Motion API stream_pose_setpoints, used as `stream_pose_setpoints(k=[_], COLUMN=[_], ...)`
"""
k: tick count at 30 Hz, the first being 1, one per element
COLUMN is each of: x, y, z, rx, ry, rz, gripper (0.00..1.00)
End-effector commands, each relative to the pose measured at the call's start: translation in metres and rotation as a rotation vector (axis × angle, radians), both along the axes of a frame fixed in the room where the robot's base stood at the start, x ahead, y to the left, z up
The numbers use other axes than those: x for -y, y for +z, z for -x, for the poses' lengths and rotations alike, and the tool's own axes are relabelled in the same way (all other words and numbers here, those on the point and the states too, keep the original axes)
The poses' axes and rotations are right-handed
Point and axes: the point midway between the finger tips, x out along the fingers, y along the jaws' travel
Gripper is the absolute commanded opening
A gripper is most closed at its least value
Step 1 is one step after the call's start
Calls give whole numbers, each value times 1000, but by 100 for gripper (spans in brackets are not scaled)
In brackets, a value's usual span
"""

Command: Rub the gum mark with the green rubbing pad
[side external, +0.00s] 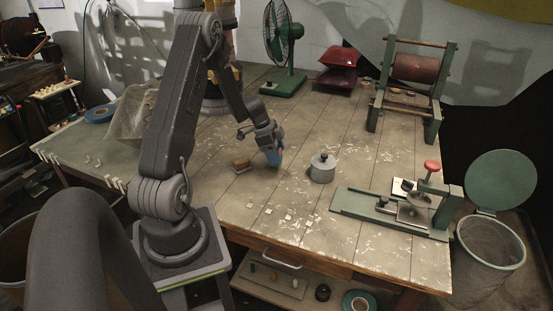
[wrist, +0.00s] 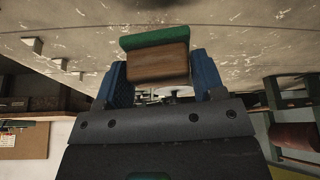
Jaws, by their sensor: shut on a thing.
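In the wrist view the green rubbing pad (wrist: 154,60), a wooden block with a green face, sits between the blue fingers of my gripper (wrist: 160,78). The gripper is shut on it. The green face is turned towards the table surface in that view. In the side external view my gripper (side external: 273,158) points down low over the middle of the table, and its fingers hide the pad. I cannot tell whether the pad touches the table. Pale marks and flecks are scattered over the boards; I cannot single out the gum mark among them.
A grey lidded pot (side external: 323,168) stands to the right. A green-based press (side external: 390,212) is at the front right, a roller stand (side external: 414,75) and green fan (side external: 283,45) at the back. Small pale squares (side external: 289,217) lie in front.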

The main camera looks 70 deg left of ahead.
Motion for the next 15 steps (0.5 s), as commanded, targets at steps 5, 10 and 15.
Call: stream_pose_setpoints(k=[5, 10, 15], x=[-1, -1, 0], y=[17, 29, 31], z=[0, 0, 0], rx=[2, 1, -1], ry=[-1, 0, 0], rz=[-3, -3, -1], gripper=[44, 44, 44])
